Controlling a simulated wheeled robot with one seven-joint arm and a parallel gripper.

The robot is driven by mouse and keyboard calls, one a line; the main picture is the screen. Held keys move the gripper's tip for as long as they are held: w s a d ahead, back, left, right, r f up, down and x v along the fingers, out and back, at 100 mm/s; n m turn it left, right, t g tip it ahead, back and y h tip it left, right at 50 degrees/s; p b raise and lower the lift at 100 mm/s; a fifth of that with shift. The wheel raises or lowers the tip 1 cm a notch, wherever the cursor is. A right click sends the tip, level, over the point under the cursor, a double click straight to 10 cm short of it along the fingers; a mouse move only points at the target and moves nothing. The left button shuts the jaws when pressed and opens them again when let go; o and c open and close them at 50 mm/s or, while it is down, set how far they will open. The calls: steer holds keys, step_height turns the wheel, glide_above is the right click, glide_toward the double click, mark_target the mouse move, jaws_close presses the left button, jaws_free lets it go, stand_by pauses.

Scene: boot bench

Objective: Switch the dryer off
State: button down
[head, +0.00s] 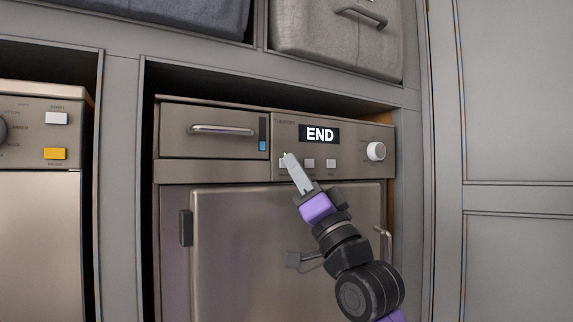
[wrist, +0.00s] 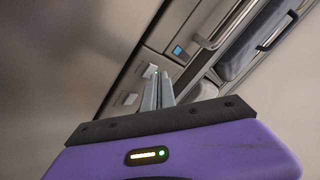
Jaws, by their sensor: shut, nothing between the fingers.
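The dryer (head: 230,172) stands in the middle niche. Its lit display (head: 319,134) reads END. Under the display is a row of small pale buttons, including a middle button (head: 309,163) and a right button (head: 331,164). A white round knob (head: 376,151) is at the panel's right. My gripper (head: 288,156) is shut and empty, its fingertips over the leftmost button and partly hiding it. In the wrist view the fingertips (wrist: 157,75) are close to a pale button (wrist: 151,70), with another button (wrist: 130,99) beside it. I cannot tell whether they touch.
A drawer with a bar handle (head: 222,130) and a blue window (head: 263,145) is left of the panel. The dryer door (head: 245,230) is below. Another machine (head: 45,200) with white and orange buttons stands left. Grey fabric bins (head: 335,40) sit above.

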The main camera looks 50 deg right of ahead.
steer(key=shift+w, duration=0.15)
stand_by(0.3)
steer(key=shift+s+a, duration=0.1)
steer(key=shift+s, duration=0.55)
steer(key=s+a, duration=0.1)
steer(key=s, duration=0.4)
steer(key=shift+s+a, duration=0.35)
steer(key=shift+s, duration=0.05)
stand_by(0.3)
